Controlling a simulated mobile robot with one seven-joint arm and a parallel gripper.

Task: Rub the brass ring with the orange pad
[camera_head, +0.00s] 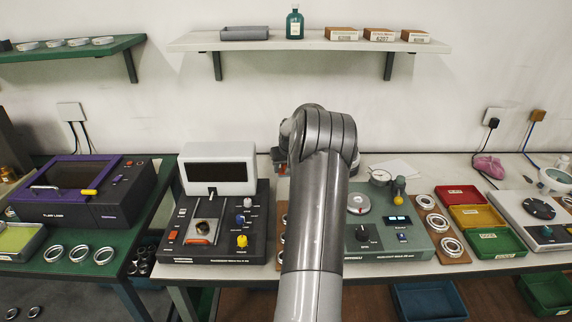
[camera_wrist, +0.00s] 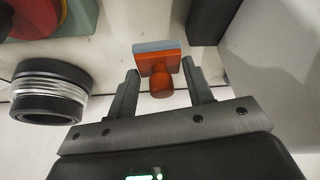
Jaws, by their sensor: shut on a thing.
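The orange pad (camera_wrist: 159,64) is a small orange block with a round knob and a grey layer on its far side. In the wrist view my gripper (camera_wrist: 160,74) has its two fingers around it and is shut on it. In the head view my arm hides most of the gripper and the pad. No ring is clearly brass. A dark brownish-gold round piece (camera_head: 203,232) sits on the silver plate of the black machine, too small to tell if it is a ring. A black and silver ring (camera_wrist: 48,92) stands left of the gripper in the wrist view.
The black machine (camera_head: 250,213) with a screen stands left of my arm, a grey-green gauge machine (camera_head: 385,252) to its right. Red (camera_head: 461,191), yellow (camera_head: 477,216) and green (camera_head: 497,243) trays stand further right. Several steel rings (camera_head: 78,253) lie at the left. A shelf (camera_head: 310,46) hangs above.

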